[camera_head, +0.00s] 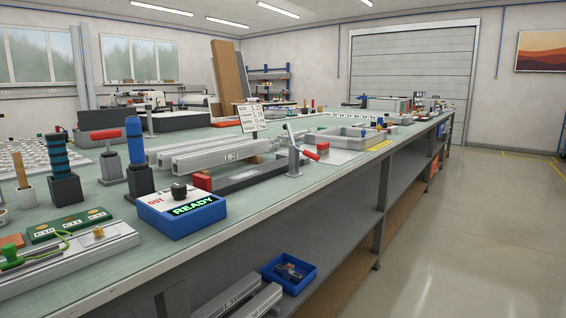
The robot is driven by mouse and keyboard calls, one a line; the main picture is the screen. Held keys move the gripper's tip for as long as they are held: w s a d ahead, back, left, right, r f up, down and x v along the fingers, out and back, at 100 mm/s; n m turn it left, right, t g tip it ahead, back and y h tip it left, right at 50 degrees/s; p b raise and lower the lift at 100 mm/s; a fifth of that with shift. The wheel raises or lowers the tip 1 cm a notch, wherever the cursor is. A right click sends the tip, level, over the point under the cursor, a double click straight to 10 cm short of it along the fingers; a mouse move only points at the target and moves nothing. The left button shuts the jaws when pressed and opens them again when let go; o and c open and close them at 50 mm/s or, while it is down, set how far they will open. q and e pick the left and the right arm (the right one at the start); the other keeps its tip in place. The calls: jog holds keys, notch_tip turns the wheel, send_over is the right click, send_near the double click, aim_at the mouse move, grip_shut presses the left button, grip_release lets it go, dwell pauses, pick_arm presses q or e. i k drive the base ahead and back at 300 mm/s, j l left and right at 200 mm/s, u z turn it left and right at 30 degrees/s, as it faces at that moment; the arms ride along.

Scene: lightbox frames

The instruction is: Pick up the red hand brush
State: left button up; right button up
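I cannot make out a red hand brush for certain. A small red grip (311,155) sits on a metal clamp near the bench's front edge. A red end piece (203,181) shows behind the blue box. Neither of my grippers is in view.
The long green-topped workbench (345,180) is crowded. A blue box (182,211) reading READY stands near its front edge. Aluminium profiles (215,154) lie behind it. A blue bin (290,272) sits on the lower shelf. The floor (480,240) at right is clear.

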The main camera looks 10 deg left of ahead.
aim_at(323, 149)
jog(key=i+u, duration=0.1)
jog(key=u, duration=0.35)
jog(key=i+l+u, duration=0.1)
jog(key=u, duration=0.35)
jog(key=i+l+u, duration=0.3)
jog(key=l, duration=0.35)
jog(key=i+l+u, duration=0.15)
jog(key=l, duration=0.2)
jog(key=i+l+u, duration=0.2)
jog(key=l, duration=0.2)
jog(key=i+l+u, duration=0.15)
jog(key=l, duration=0.2)
